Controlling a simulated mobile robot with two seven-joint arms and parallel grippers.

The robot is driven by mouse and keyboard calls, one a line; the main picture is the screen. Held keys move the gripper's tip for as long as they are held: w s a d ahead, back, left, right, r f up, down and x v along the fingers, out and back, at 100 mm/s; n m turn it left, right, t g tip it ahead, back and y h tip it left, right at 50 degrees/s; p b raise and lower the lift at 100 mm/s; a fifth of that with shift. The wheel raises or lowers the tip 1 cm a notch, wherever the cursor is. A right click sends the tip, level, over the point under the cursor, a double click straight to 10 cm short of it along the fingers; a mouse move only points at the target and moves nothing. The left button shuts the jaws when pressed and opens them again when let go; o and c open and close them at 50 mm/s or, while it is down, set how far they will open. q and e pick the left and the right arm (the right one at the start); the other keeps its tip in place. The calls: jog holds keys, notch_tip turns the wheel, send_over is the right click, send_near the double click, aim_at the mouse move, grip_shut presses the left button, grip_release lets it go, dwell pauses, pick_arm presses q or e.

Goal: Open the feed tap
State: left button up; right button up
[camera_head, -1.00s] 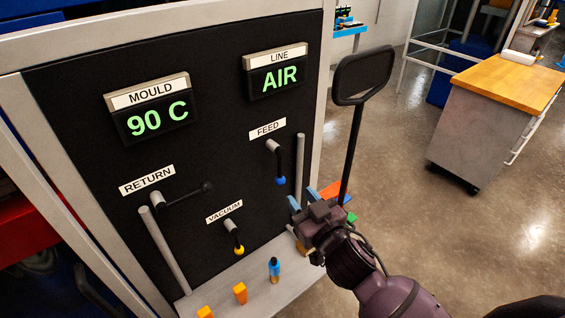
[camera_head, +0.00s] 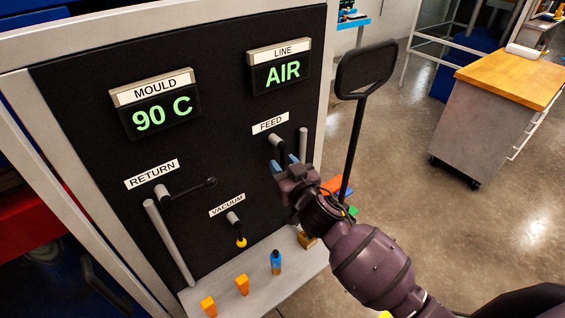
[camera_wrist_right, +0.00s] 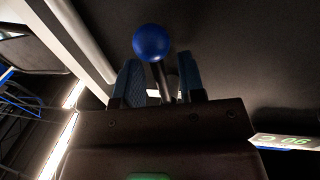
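The feed tap (camera_head: 279,143) is on the black panel under the FEED label (camera_head: 270,123). Its black lever hangs down from a grey pivot, and its lower end is hidden behind my right gripper (camera_head: 284,164) in the head view. In the right wrist view the tap's blue ball knob (camera_wrist_right: 151,42) shows, with the dark lever between the two blue fingers of my right gripper (camera_wrist_right: 160,78). The fingers are apart, with gaps visible beside the lever. The LINE display (camera_head: 279,73) reads AIR. My left gripper is out of view.
The return tap (camera_head: 185,190) has its lever pointing right; the vacuum tap (camera_head: 235,222) points down with a yellow knob. Orange pieces (camera_head: 242,285) and a blue bottle (camera_head: 276,262) stand on the ledge below. A tall black-handled lever (camera_head: 365,72) rises beside my right arm.

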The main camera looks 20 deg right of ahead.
jog(key=shift+w, duration=0.45)
grip_shut()
